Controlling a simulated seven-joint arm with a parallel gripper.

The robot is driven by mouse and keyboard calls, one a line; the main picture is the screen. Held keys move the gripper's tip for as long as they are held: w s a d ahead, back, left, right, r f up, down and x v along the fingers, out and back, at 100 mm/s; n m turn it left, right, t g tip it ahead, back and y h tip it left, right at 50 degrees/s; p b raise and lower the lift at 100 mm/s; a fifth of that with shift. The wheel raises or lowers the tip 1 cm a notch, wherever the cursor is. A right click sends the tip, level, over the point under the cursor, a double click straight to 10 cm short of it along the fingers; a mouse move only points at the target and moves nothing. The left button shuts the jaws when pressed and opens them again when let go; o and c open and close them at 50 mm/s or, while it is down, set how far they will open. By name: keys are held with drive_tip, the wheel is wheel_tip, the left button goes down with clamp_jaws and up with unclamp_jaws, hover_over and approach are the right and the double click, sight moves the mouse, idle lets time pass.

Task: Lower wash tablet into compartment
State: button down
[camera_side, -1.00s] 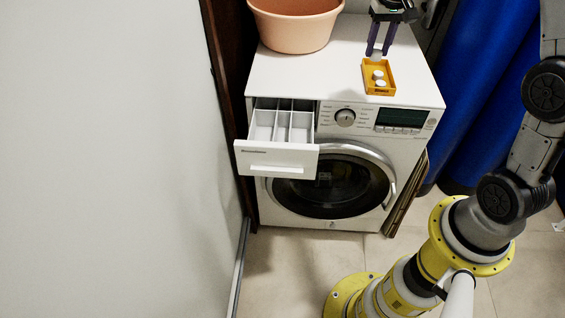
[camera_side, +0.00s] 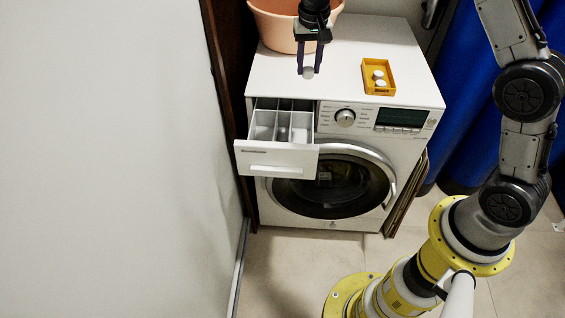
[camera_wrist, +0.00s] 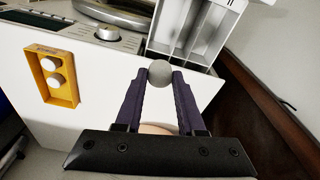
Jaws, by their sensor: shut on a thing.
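My gripper (camera_side: 308,72) is shut on a round whitish wash tablet (camera_side: 308,73), held at its fingertips above the front of the washing machine's top. In the wrist view the tablet (camera_wrist: 160,71) looks grey and sits between the two dark fingertips (camera_wrist: 161,76). The detergent drawer (camera_side: 277,158) is pulled out at the machine's upper left front. Its inside is split by dividers into several compartments (camera_side: 281,127). The drawer also shows in the wrist view (camera_wrist: 196,32), just beyond the tablet. The tablet is behind and to the right of the drawer, apart from it.
An orange box (camera_side: 379,77) with two white tablets stands on the right of the machine top (camera_side: 345,65). A terracotta-coloured basin (camera_side: 275,32) stands at the back left, close behind my gripper. A dark wooden edge (camera_side: 226,65) runs along the machine's left side.

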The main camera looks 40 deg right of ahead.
drive_tip(key=w+a+f, duration=0.6)
drive_tip(key=a, duration=0.4)
drive_tip(key=shift+w+a+f, duration=0.15)
drive_tip(key=shift+a+f, duration=0.05)
drive_tip(key=shift+f, duration=0.05)
drive_tip(key=shift+f, duration=0.1)
idle(0.4)
drive_tip(key=shift+f, duration=5.65)
drive_tip(key=shift+f, duration=1.2)
